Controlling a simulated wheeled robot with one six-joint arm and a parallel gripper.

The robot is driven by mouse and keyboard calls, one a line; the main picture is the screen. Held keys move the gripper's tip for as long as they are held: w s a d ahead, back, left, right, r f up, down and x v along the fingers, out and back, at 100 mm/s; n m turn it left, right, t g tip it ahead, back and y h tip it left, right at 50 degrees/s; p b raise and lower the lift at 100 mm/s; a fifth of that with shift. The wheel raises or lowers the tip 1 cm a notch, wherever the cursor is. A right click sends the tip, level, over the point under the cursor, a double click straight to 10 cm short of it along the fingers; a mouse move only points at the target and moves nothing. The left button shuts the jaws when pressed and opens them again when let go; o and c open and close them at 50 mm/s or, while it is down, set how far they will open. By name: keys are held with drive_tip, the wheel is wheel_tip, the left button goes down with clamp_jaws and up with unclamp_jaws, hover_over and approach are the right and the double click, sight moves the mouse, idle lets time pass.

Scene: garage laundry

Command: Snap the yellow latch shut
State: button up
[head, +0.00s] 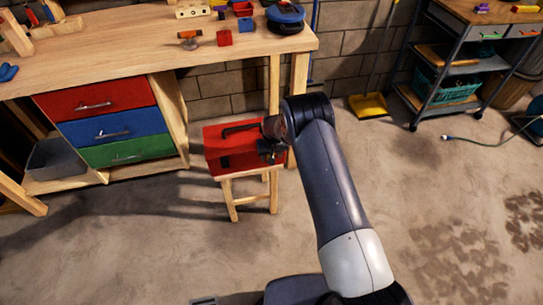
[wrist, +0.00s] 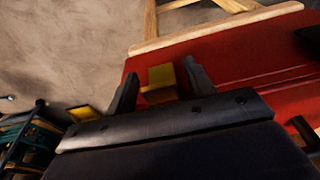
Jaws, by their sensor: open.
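The red toolbox (head: 228,158) sits on a small wooden stool in front of the workbench. It fills much of the wrist view (wrist: 240,62). The yellow latch (wrist: 161,75) shows on its red side in the wrist view; in the head view my arm hides it. My gripper (wrist: 160,82) is open, one finger on each side of the latch. I cannot tell whether the fingers touch it, or how far the latch stands out from the box. In the head view my gripper (head: 272,152) is at the toolbox's right end.
The wooden stool (head: 250,173) stands on open concrete floor. The workbench (head: 130,42) with red, blue and green drawers is behind and to the left. A yellow dustpan (head: 369,105) lies near the wall. A shelf cart (head: 455,70) stands at the right.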

drive_tip(key=v, duration=1)
drive_tip(key=shift+r+b, duration=0.15)
drive_tip(key=shift+b, duration=0.2)
drive_tip(key=p+x, duration=0.1)
drive_tip(key=x, duration=0.9)
drive_tip(key=shift+f, duration=0.35)
drive_tip(key=shift+w, duration=0.1)
drive_tip(key=a+b+v, duration=0.1)
drive_tip(key=v, duration=1)
wheel_tip(320, 180, down, 12)
drive_tip(key=w+t+y+p, duration=0.1)
drive_tip(key=t+p, duration=0.1)
drive_tip(key=t, duration=0.1)
idle(0.4)
